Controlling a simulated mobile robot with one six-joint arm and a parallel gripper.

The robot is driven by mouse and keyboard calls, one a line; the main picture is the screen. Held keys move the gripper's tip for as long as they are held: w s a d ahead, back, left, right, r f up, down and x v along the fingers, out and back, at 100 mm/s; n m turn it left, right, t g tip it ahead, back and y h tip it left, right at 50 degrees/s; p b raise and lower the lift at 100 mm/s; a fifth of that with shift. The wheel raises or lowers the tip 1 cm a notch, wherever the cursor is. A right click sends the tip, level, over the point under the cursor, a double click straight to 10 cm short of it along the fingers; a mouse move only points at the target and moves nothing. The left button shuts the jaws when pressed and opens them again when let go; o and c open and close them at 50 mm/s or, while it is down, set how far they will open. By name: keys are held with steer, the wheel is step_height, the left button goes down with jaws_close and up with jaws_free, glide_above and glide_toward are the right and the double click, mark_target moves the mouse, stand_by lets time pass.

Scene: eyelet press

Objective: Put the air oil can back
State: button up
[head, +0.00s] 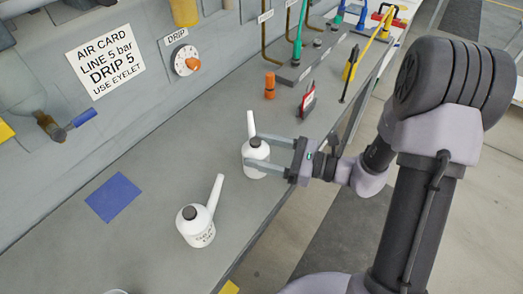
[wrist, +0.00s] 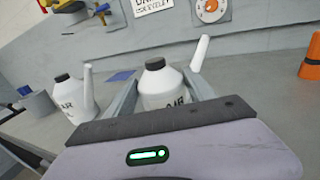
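A white oil can (head: 255,158) with a dark cap and long spout is upright between the two fingers of my gripper (head: 258,150). The wrist view shows this can (wrist: 162,86) with a label reading "AIR"; its base is hidden there by my gripper. The fingers lie along both sides, close to its body; whether they press on it I cannot tell. I also cannot tell whether it stands on the bench. A second, similar white can (head: 197,226) stands nearer on the bench; its label is not clearly readable. It also shows at left in the wrist view (wrist: 76,97).
A flat blue square (head: 113,197) lies bare on the grey bench (head: 160,165), left of the cans. An orange object (head: 270,86) and a red-and-white card stand (head: 308,101) are farther back. A sign (head: 104,61) reads "AIR CARD, LINE 5 bar, DRIP 5, USE EYELET". A drip dial (head: 186,61) is on the wall.

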steer(key=o, duration=0.3)
steer(key=shift+r, duration=0.2)
steer(key=p+v, duration=0.3)
steer(key=v, duration=0.9)
steer(key=s+a+r+n+g+h, duration=0.5)
steer(key=s+a+n+g+h, duration=0.2)
steer(key=s+n, duration=0.35)
steer(key=s+d+r+n+t+h, duration=0.2)
steer(key=d+r+n+t+h, duration=0.1)
steer(key=r+n+t+h, duration=0.3)
steer(key=shift+s+d+r+n+t+h, duration=0.3)
steer(key=shift+r+n+h, duration=0.25)
steer(key=shift+r+h, duration=0.4)
steer(key=shift+f, duration=0.1)
